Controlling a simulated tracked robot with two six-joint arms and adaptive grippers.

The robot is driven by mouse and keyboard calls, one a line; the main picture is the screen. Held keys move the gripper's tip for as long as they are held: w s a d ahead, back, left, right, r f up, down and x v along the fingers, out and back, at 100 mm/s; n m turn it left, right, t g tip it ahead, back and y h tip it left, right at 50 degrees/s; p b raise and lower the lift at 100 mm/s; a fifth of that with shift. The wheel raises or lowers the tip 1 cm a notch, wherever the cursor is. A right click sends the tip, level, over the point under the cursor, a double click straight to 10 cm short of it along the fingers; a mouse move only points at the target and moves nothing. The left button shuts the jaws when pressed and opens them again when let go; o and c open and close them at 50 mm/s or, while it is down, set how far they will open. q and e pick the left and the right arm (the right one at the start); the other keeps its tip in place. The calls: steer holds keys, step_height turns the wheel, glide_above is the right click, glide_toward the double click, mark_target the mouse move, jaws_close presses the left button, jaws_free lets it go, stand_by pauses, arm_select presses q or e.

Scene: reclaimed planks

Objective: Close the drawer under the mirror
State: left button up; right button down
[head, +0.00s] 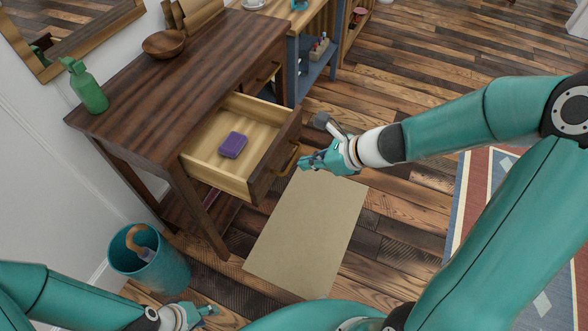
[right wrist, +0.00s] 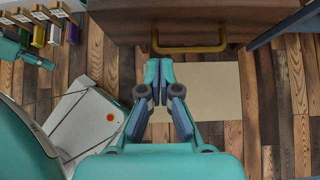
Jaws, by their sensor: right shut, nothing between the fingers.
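The drawer (head: 242,184) of the dark wooden table stands pulled out, with a purple block (head: 233,145) lying inside. Its brass handle (head: 289,160) is on the dark front, and it also shows in the right wrist view (right wrist: 195,48). The mirror (head: 75,35) hangs on the wall above the table. My right gripper (head: 305,164) is shut and empty, just in front of the drawer front near the handle. In the right wrist view its fingertips (right wrist: 159,70) point at the front; I cannot tell whether they touch. My left gripper (head: 206,312) is low at the bottom edge, away from the drawer; its jaw state is unclear.
A green spray bottle (head: 86,88) and a wooden bowl (head: 164,44) stand on the tabletop. A teal bin (head: 165,275) stands on the floor at lower left. A beige mat (head: 310,235) lies below the drawer. A blue-grey shelf unit (head: 316,68) stands beyond the table.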

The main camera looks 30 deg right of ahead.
steer(key=b, duration=0.4)
glide_toward(273, 171)
steer(key=x, duration=0.4)
steer(key=shift+w+a+f, duration=0.2)
steer(key=shift+w+f, duration=0.05)
steer(key=shift+f, duration=0.05)
steer(key=shift+w+a+f, duration=0.3)
steer(key=shift+f, duration=0.1)
steer(key=shift+w, duration=0.1)
